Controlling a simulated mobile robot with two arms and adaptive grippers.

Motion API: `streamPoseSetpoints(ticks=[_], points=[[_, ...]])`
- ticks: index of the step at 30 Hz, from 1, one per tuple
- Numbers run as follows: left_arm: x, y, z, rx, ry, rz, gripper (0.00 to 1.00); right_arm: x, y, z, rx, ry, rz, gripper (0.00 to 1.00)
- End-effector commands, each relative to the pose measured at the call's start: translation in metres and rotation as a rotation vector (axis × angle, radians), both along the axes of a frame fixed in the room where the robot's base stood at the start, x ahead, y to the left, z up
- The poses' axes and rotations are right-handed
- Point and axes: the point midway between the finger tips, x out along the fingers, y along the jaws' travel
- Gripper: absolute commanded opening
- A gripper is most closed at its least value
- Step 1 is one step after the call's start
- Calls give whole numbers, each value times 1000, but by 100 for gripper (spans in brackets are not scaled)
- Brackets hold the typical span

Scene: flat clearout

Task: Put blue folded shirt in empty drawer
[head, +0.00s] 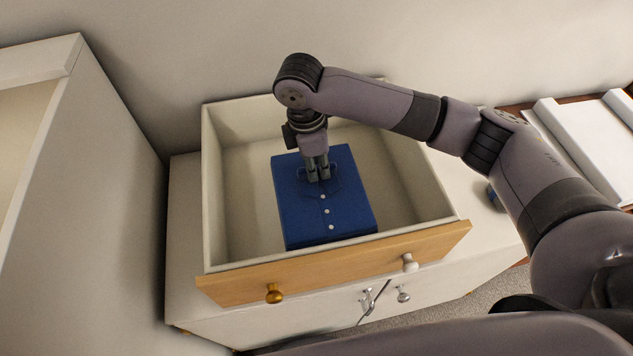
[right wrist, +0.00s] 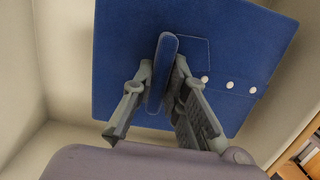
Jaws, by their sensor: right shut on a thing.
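The blue folded shirt (head: 320,216), a flat block with white buttons, is inside the open drawer (head: 290,268). Its collar end is toward the back of the drawer. My right gripper (head: 318,179) points down at the shirt's collar end. In the right wrist view the right gripper (right wrist: 160,85) is shut on a raised blue ridge of the shirt (right wrist: 120,45). Whether the shirt rests on the drawer floor or hangs just above it, I cannot tell. Apart from the shirt, the visible drawer floor is bare. My left gripper is out of view.
The drawer has a wooden front with a gold knob (head: 274,294) and a pale knob (head: 409,263). It stands out of a white cabinet (head: 185,220). A tall white unit (head: 95,180) is at left. White boards (head: 585,133) lie at right. Inside, bare room surrounds the shirt.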

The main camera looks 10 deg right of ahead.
Motion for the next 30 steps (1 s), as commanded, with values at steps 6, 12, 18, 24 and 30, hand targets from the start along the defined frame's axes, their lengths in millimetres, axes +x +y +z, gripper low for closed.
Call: streamPoseSetpoints(ticks=[6, 12, 18, 24, 30], points=[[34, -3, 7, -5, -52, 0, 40, 0, 0, -30, 0, -2, -1, 0], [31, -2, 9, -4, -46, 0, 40, 0, 0, -54, 0, 0, -1, 0], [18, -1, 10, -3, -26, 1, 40, 0, 0, -76, 0, -2, -1, 0], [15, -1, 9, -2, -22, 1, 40, 1, 0, -77, 1, -3, -1, 0], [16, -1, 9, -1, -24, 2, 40, 0, 0, -77, 0, -2, -1, 26]])
